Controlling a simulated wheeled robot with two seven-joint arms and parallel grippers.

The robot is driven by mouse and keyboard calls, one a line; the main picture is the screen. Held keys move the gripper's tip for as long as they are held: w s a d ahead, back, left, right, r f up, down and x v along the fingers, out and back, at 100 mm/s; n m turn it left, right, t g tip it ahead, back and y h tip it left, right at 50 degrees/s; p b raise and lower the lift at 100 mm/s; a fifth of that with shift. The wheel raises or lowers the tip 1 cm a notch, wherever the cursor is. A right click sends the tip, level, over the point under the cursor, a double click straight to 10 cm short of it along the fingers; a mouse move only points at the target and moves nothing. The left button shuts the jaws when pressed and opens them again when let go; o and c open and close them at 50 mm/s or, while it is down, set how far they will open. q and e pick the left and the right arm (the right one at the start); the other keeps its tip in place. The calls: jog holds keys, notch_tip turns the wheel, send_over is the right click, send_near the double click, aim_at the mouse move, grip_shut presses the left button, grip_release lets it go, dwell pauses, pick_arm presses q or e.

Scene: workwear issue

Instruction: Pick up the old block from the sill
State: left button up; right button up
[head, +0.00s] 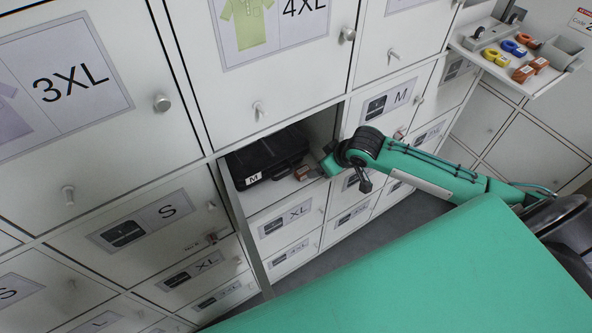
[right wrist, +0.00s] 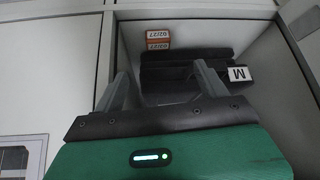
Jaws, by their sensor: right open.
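A small brown-orange block (head: 301,172) sits on the sill (head: 262,197) of an open locker compartment, to the right of a black case (head: 268,154) labelled M. In the right wrist view the block (right wrist: 158,39) shows orange faces with white labels reading 02/27, and the case (right wrist: 180,72) lies beside it. My right gripper (head: 315,171) is close to the block in the head view. In the right wrist view my right gripper (right wrist: 162,78) has its two fingers spread apart, with nothing held; the block is beyond the fingertips. My left gripper is out of view.
Closed locker doors with size labels surround the compartment. A shelf (head: 553,82) at the upper right carries several small items, among them orange blocks (head: 530,69), blue and yellow pieces and a grey holder. My green body fills the lower right.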

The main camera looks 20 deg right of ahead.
jog(key=p, duration=0.1)
send_over(305, 172)
jog(key=s, duration=0.3)
jog(key=f, duration=0.4)
jog(key=d+f, duration=0.1)
jog(key=f, duration=0.1)
jog(key=shift+f, duration=0.4)
jog(key=shift+w+a+f, duration=0.1)
jog(key=shift+w+f, duration=0.25)
jog(key=shift+f, duration=0.2)
jog(key=shift+p+x, duration=0.65)
jog(key=shift+x, duration=1.5)
jog(key=shift+s, duration=0.1)
jog(key=shift+c, duration=0.4)
jog(key=c, duration=1)
